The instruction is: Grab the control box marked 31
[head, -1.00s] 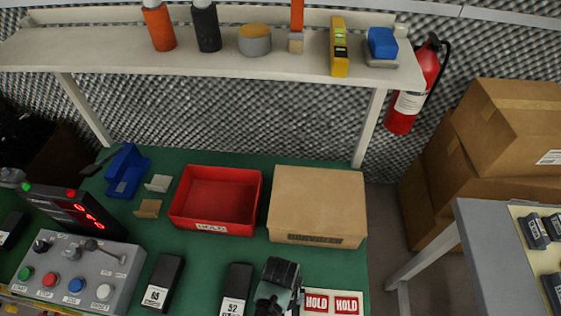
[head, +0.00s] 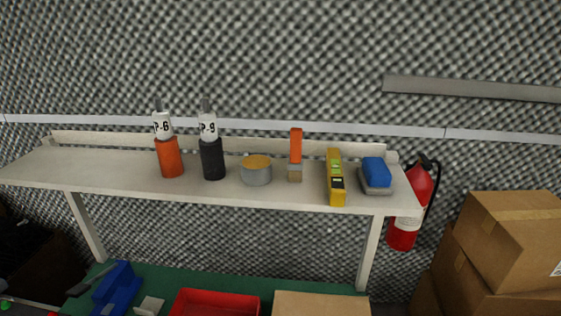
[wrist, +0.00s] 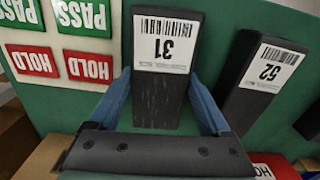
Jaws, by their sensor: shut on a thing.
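The control box marked 31 (wrist: 160,85) is a black block with a white label, seen upside down in the wrist view. My gripper (wrist: 165,100) has its blue fingers on either side of this box and is shut on it. The box lies against the green mat (wrist: 90,85); I cannot tell whether it is lifted. In the head view, neither my gripper nor the boxes show.
Red and green HOLD and PASS labels (wrist: 60,40) lie left of the box. The head view shows a shelf (head: 110,180) with bottles and tools, a red tray (head: 215,303), a cardboard box (head: 320,304) and a fire extinguisher (head: 405,232).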

